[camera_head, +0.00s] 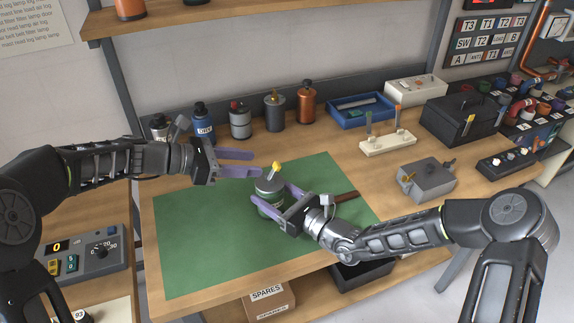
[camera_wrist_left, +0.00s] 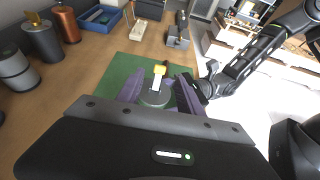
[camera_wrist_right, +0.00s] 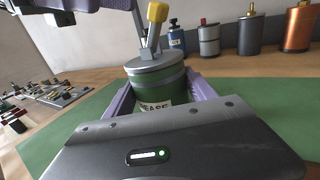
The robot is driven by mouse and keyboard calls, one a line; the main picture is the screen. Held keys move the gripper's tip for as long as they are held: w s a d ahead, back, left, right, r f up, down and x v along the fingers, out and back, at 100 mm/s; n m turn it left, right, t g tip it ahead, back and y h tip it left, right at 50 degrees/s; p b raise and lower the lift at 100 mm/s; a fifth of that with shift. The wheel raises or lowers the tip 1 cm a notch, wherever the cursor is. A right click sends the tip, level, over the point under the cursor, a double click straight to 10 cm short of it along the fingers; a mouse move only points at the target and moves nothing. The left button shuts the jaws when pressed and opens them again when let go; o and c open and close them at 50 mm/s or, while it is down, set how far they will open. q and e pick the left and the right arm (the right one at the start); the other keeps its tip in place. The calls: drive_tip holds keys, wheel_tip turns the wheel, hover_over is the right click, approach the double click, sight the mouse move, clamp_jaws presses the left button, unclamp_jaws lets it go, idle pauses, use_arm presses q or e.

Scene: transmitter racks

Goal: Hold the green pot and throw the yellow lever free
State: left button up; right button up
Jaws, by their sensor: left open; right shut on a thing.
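The green pot (camera_head: 268,206) stands on the green mat (camera_head: 200,255) with a grey lid and a lever with a yellow tip (camera_head: 277,167) rising from it at a tilt. In the right wrist view the pot (camera_wrist_right: 160,92) shows a partly hidden label, and the yellow lever tip (camera_wrist_right: 157,13) stands above the lid. My right gripper (camera_head: 270,198) is shut on the pot's sides. My left gripper (camera_head: 258,163) is open and empty, just left of the lever and apart from it. In the left wrist view the yellow tip (camera_wrist_left: 159,70) appears between the fingers.
Several canisters, one of them copper (camera_head: 306,102), line the back of the bench. A blue tray (camera_head: 361,110), a cream block (camera_head: 388,142) and a grey box (camera_head: 427,179) stand to the right. A dark brown-handled tool (camera_head: 345,197) lies by the pot. The mat's left part is clear.

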sight(280, 165)
use_arm(q)
drive_tip(key=x, duration=1.1)
clamp_jaws()
idle(0.3)
